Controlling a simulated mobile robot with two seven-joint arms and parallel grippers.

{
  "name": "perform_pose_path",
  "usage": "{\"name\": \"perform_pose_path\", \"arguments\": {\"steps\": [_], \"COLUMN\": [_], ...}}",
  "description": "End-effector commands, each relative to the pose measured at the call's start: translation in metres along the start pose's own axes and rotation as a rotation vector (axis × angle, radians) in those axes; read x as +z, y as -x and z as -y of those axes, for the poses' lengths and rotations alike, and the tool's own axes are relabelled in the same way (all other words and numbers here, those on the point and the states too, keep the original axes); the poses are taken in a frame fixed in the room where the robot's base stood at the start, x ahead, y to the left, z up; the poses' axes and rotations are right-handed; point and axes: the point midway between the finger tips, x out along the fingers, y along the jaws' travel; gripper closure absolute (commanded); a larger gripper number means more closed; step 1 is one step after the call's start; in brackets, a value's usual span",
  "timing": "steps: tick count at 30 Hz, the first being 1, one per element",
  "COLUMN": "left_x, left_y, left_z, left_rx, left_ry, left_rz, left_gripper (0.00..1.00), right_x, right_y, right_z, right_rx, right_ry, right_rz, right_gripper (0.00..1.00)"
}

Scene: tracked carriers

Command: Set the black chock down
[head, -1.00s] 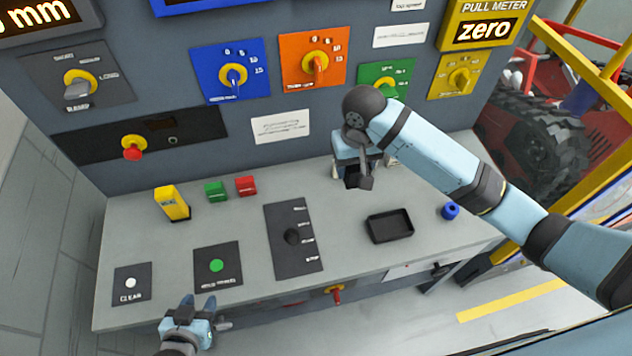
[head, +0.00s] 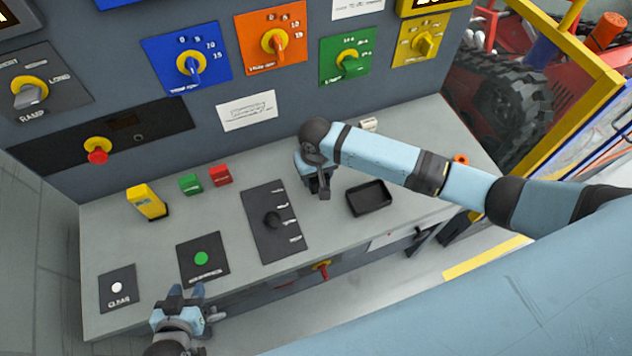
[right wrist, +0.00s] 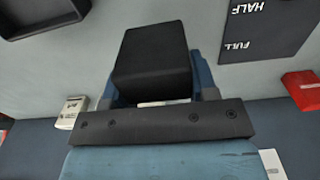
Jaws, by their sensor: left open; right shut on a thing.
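The black chock (right wrist: 152,62) is a dark block between the fingers of my right gripper (right wrist: 152,95) in the right wrist view. My right gripper is shut on it. In the head view my right gripper (head: 320,188) is over the grey console top (head: 345,230), between the black lever plate and the black tray. The chock is mostly hidden there by the gripper, and I cannot tell whether it touches the console. My left gripper (head: 187,300) is open and empty at the console's front edge, near the green button plate.
The black tray (head: 369,198) is just right of my right gripper. The lever plate (head: 262,205) is to its left. Red (head: 220,176) and green (head: 190,184) blocks and a yellow block (head: 147,202) stand at the back left. A white block (right wrist: 72,112) is close behind.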

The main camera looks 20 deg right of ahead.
Motion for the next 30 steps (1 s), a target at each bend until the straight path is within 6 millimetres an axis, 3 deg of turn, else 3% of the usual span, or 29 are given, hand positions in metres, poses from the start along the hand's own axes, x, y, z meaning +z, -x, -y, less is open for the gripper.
{"name": "perform_pose_path", "arguments": {"steps": [4,10,23,24,27,30], "left_x": [0.004,0.03,0.027,0.027,0.027,0.027], "left_y": [-0.003,-0.018,-0.017,-0.017,-0.017,-0.017], "left_z": [0.001,0.001,-0.003,-0.003,-0.003,-0.003], "left_rx": [0.004,0.014,0.019,0.019,0.019,0.019], "left_ry": [-0.015,-0.027,-0.021,-0.021,-0.021,-0.021], "left_rz": [-0.007,0.001,0.001,0.001,0.001,0.0], "left_gripper": [0.57,0.57,0.57,0.57,0.57,0.57], "right_x": [0.0,0.0,0.0,0.0,0.0,0.0], "right_y": [-0.018,-0.043,-0.043,-0.044,-0.044,-0.044], "right_z": [0.0,0.0,0.0,0.0,0.0,0.0], "right_rx": [0.001,0.001,0.0,0.0,0.0,0.0], "right_ry": [0.0,0.001,0.0,0.0,0.0,0.0], "right_rz": [0.001,-0.001,0.0,0.0,0.0,0.0], "right_gripper": [0.8,0.8,0.8,0.42,0.21,0.21]}}
